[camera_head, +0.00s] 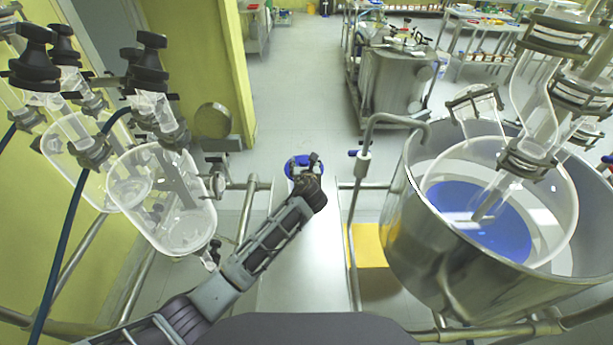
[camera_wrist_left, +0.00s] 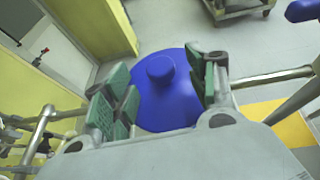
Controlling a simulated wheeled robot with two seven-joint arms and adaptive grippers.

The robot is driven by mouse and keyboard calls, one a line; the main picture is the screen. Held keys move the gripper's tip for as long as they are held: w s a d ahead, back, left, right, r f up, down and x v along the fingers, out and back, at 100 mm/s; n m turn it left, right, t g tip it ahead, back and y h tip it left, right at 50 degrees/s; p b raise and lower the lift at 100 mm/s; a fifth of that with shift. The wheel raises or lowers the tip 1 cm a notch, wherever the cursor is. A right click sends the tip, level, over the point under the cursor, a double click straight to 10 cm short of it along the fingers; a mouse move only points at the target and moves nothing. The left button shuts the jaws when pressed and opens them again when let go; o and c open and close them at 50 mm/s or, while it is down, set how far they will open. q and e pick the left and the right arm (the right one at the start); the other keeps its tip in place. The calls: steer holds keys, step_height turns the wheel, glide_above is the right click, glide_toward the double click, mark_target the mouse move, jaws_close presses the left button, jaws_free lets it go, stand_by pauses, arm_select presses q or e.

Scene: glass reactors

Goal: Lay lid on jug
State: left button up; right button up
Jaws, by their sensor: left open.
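A blue domed lid with a round knob (camera_wrist_left: 162,100) fills the middle of the left wrist view. In the head view the blue lid (camera_head: 291,168) shows small and partly covered, at the far end of a narrow metal bench (camera_head: 305,275). My left gripper (camera_head: 304,164) is over it. In the wrist view the open left gripper (camera_wrist_left: 165,88) has its green-padded fingers on either side of the lid; whether they touch it I cannot tell. No jug can be made out; anything under the lid is hidden. My right gripper is not in view.
A large steel vessel (camera_head: 425,245) with glass reactor and blue liquid stands right of the bench. Glass flasks (camera_head: 165,200) hang in a frame at left. Metal rails and an upright pipe (camera_head: 352,235) flank the bench. Open floor lies beyond, with a steel tank cart (camera_head: 395,80).

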arm_select(q)
steer(key=v, duration=1)
stand_by(1.0)
steer(key=shift+a+f, duration=0.1)
